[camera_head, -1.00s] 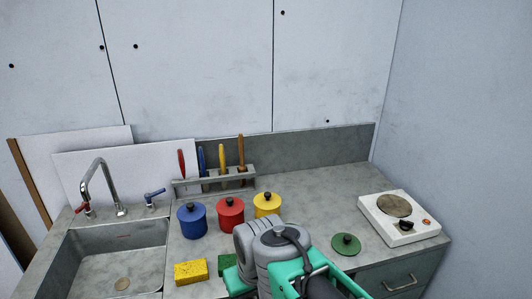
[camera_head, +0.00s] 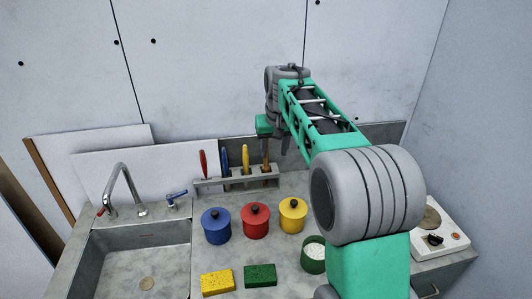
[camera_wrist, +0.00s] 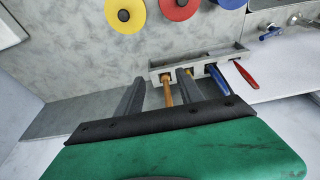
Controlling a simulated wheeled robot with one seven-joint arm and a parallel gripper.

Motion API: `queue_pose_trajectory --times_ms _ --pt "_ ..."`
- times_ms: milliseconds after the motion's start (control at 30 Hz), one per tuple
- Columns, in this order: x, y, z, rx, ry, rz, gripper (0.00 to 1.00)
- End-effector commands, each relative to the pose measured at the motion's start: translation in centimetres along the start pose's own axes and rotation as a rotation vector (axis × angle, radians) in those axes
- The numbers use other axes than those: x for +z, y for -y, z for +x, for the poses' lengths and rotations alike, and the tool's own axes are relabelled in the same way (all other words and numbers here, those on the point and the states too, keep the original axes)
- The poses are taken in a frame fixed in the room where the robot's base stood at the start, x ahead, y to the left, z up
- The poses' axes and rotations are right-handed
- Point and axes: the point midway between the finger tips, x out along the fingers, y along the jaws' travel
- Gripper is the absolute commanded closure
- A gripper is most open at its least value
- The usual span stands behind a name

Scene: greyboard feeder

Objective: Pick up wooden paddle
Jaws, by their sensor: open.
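The wooden paddle (camera_head: 265,152) stands upright in the grey rack (camera_head: 240,183), at the right end of the row of utensils in the head view. Its brown handle (camera_wrist: 167,92) shows between my two fingers in the wrist view. Its lower end is hidden by the rack. My gripper (camera_wrist: 160,77) is open, with a finger on either side of the handle. I cannot tell whether either finger touches it. In the head view my gripper is at the rack's right end, partly hidden by my own arm.
Yellow (camera_head: 246,154), blue (camera_head: 225,158) and red (camera_head: 203,163) utensils stand beside the paddle. Blue (camera_head: 216,228), red (camera_head: 255,222) and yellow (camera_head: 293,217) lidded pots stand in front. An open green pot (camera_head: 313,263), sponges (camera_head: 217,283) and a hotplate (camera_head: 440,238) are nearby.

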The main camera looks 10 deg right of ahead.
Motion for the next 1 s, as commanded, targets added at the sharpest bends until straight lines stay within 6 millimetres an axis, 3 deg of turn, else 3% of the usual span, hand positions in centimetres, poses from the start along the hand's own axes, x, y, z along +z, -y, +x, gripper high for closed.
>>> queue_pose_trajectory --times_ms 33,100,200,300,667,900,1000 --pt "-3.2 0.0 0.1 0.0 0.006 0.001 0.56" --pt "-6.5 -0.1 1.2 0.0 0.007 0.002 0.56" --pt "-9.7 -0.1 3.0 0.001 0.005 0.003 0.56" --pt "-11.3 -0.1 4.4 0.001 0.003 0.003 0.56" --pt "-11.8 -0.1 8.6 0.0 0.004 0.002 0.56" --pt "-11.8 0.0 12.5 0.0 0.002 0.002 0.56" --pt "-11.8 0.0 13.0 0.0 -0.001 0.002 0.56"
